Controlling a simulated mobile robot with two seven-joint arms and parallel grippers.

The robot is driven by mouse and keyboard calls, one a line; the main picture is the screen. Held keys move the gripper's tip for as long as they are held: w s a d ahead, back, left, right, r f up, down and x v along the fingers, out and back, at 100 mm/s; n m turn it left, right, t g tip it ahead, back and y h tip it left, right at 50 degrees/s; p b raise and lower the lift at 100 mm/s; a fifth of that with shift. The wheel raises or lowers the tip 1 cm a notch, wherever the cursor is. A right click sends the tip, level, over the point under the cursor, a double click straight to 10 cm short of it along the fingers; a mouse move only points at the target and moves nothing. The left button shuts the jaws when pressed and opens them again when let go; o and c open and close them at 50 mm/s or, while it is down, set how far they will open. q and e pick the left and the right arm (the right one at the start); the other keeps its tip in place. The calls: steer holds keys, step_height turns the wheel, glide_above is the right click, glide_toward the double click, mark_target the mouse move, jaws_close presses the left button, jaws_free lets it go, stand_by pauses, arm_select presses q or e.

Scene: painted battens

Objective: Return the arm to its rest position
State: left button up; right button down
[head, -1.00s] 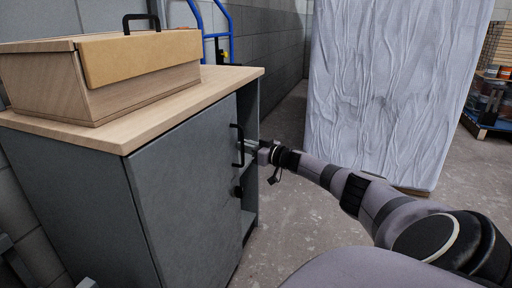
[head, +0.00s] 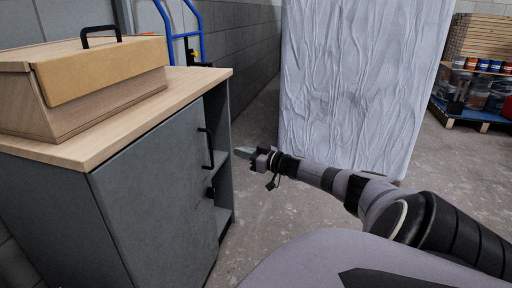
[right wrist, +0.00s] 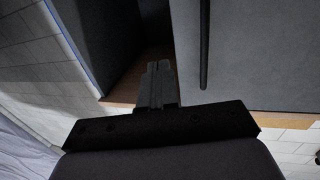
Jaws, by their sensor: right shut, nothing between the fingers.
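My right gripper (head: 244,153) is shut and empty. It is in the air just right of the grey cabinet (head: 140,205), apart from the black bar handle (head: 208,148) on the cabinet door (head: 160,190). In the right wrist view its closed fingers (right wrist: 158,82) point toward a dark gap beside the grey door panel (right wrist: 262,50), and the handle (right wrist: 204,45) runs along that panel near its edge. My right arm (head: 320,175) reaches out from the lower right. My left gripper is not in view.
A wooden box (head: 85,85) with a black handle stands on the cabinet's wooden top (head: 205,82). A blue hand truck (head: 182,35) is behind. A large wrapped block (head: 360,80) stands beyond the arm. Bare concrete floor (head: 262,215) lies between cabinet and arm.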

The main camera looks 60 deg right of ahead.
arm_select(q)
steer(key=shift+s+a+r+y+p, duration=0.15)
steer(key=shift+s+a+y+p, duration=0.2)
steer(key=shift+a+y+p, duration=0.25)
arm_select(e)
steer(key=shift+s+d, duration=0.2)
steer(key=shift+s, duration=0.5)
steer(key=shift+s+d, duration=0.25)
steer(key=shift+s, duration=0.45)
steer(key=shift+s+d, duration=0.2)
steer(key=shift+s, duration=0.5)
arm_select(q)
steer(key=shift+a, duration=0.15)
arm_select(e)
steer(key=shift+a+f, duration=0.1)
